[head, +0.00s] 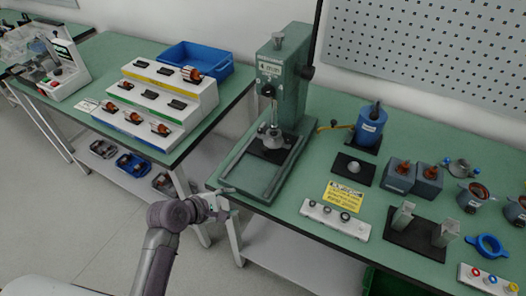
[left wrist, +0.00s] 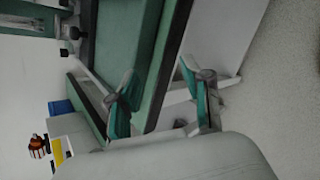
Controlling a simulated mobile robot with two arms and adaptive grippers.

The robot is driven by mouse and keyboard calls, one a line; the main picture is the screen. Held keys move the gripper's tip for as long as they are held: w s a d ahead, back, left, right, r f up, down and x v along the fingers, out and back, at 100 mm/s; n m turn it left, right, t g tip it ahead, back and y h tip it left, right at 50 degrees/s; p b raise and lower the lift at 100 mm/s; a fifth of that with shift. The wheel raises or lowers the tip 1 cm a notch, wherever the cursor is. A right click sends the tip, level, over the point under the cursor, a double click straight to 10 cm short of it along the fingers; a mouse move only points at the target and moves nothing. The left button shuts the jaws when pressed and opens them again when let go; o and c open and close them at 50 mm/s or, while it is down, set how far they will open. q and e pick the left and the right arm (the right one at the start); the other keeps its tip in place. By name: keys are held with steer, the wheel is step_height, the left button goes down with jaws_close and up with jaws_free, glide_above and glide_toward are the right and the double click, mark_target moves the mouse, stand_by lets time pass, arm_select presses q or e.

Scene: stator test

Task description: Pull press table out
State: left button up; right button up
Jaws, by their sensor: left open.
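The green press (head: 285,85) stands at the back of the right-hand workbench. Its dark press table (head: 257,152) sits under the ram, between two rails that run toward the bench's front edge. A round metal fixture (head: 273,138) stands on it. My left gripper (head: 226,198) is at the front left corner of the bench, in front of the rail ends and apart from the press table. In the left wrist view its two fingers (left wrist: 158,80) are spread, with the green bench edge showing behind the gap. My right gripper is not in view.
The left bench (head: 112,50) holds a white stepped rack (head: 160,95) and a blue bin (head: 195,60). A gap separates the benches. Right of the press are a blue cylinder (head: 370,125), a black plate (head: 353,169) and a white strip (head: 335,219). Open floor lies in front.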

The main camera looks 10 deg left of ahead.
mark_target(263, 150)
arm_select(q)
steer(key=w+r+n+t, duration=0.1)
steer(key=w+r+n, duration=0.1)
steer(key=n, duration=0.1)
steer(key=w+r+n+t+h, duration=0.1)
steer(key=w+r+n, duration=0.1)
steer(key=r+n, duration=0.1)
steer(key=w+r+n+t, duration=0.1)
steer(key=w+r+n, duration=0.2)
steer(key=shift+a+r+h, duration=0.1)
steer(key=shift+r+h, duration=0.1)
steer(key=shift+h, duration=0.2)
steer(key=shift+w+r+n, duration=0.1)
steer(key=shift+w+n, duration=0.2)
steer(key=shift+n, duration=0.1)
steer(key=x, duration=1.3)
steer(key=shift+w+d, duration=0.15)
steer(key=shift+d, duration=0.05)
jaws_close()
